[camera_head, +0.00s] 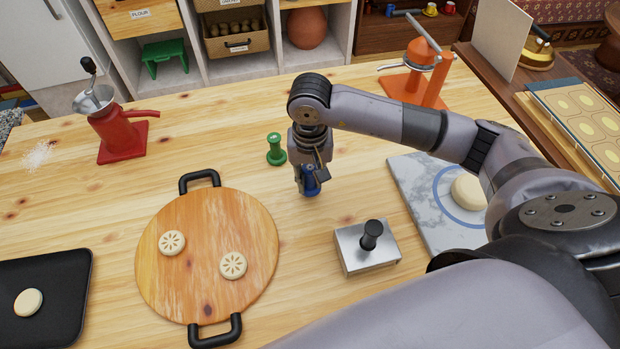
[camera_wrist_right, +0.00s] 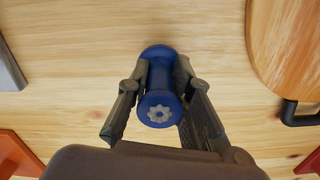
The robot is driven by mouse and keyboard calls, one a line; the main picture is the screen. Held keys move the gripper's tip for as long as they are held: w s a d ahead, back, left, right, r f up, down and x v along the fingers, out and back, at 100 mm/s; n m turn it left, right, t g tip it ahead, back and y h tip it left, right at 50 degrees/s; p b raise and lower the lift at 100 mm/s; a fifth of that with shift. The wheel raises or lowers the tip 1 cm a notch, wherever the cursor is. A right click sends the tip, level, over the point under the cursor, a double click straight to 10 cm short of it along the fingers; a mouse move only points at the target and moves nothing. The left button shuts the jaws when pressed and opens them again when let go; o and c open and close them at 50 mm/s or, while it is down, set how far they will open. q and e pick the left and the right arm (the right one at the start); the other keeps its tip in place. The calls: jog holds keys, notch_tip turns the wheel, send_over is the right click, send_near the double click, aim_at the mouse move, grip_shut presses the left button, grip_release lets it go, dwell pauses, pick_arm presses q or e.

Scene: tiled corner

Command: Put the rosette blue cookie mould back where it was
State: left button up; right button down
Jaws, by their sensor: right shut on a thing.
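The blue cookie mould (camera_head: 311,181) is held upright in my right gripper (camera_head: 312,172), over the wooden table right of the round board. In the right wrist view the blue mould (camera_wrist_right: 158,85) stands between the two fingers of my right gripper (camera_wrist_right: 157,96), with a pale rosette mark on its near end. The fingers are shut on its narrower middle. I cannot tell whether its lower end touches the table. A green mould (camera_head: 276,150) stands on the table just behind and left of it. My left gripper is not in view.
A round wooden board (camera_head: 207,285) with two stamped cookies lies front left. A metal block with a black knob (camera_head: 367,246) stands front right, beside a marble slab (camera_head: 424,200) with dough. A red grinder (camera_head: 122,135) and orange press (camera_head: 417,80) stand farther back.

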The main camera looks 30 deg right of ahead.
jog(key=shift+f, duration=0.9)
jog(key=shift+f, duration=0.15)
jog(key=c, duration=1.4)
grip_release()
jog(key=shift+c, duration=0.2)
jog(key=shift+r, duration=0.25)
jog(key=shift+w+r, duration=0.1)
jog(key=shift+r, duration=0.25)
notch_tip(320, 180, up, 11)
jog(key=b, duration=0.3)
jog(key=shift+r, duration=0.1)
